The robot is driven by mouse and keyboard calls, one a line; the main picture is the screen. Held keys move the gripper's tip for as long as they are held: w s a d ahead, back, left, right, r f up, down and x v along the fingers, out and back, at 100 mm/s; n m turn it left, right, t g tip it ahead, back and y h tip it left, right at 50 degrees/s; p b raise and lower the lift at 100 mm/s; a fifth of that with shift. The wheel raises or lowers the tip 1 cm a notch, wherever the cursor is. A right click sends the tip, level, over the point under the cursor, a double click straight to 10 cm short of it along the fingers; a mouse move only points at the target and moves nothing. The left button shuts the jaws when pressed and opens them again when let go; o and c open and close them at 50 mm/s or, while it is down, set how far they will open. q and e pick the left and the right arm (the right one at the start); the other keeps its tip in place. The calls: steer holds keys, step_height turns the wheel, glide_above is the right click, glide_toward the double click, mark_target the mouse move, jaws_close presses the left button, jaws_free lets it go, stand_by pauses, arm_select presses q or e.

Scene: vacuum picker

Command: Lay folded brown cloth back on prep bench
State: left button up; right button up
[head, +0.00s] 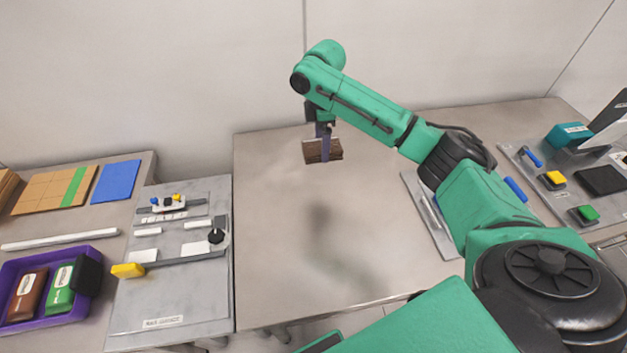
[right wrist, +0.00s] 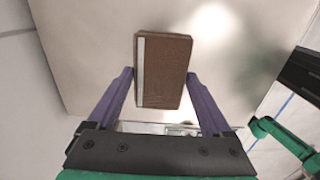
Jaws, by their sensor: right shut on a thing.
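The folded brown cloth (right wrist: 163,72) is a small flat rectangle with a pale strip along one side. My right gripper (head: 322,150) is shut on it, with one purple finger on each side in the right wrist view (right wrist: 162,88). In the head view the brown cloth (head: 313,152) hangs from the gripper above the far part of the prep bench (head: 290,240). A dark shadow lies on the bench nearer the front, apart from the cloth. My left gripper is not in view.
The middle of the bench is clear. At left are a grey fixture board (head: 170,310), a purple tray (head: 75,322) with packets, and a blue sheet (head: 116,181). At right, partly behind my arm, are a grey plate (head: 418,195), a teal box (head: 568,135) and yellow and green buttons.

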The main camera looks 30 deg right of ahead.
steer(key=p, duration=0.2)
glide_toward(321, 186)
step_height(321, 186, down, 5)
steer(key=shift+f, duration=0.2)
steer(key=shift+f+b, duration=0.35)
steer(key=shift+b, duration=0.1)
steer(key=o, duration=1.1)
steer(key=shift+r, duration=0.35)
step_height(321, 186, up, 12)
steer(key=shift+f+b, duration=0.1)
steer(key=shift+b, duration=0.4)
steer(key=shift+s+f, duration=0.1)
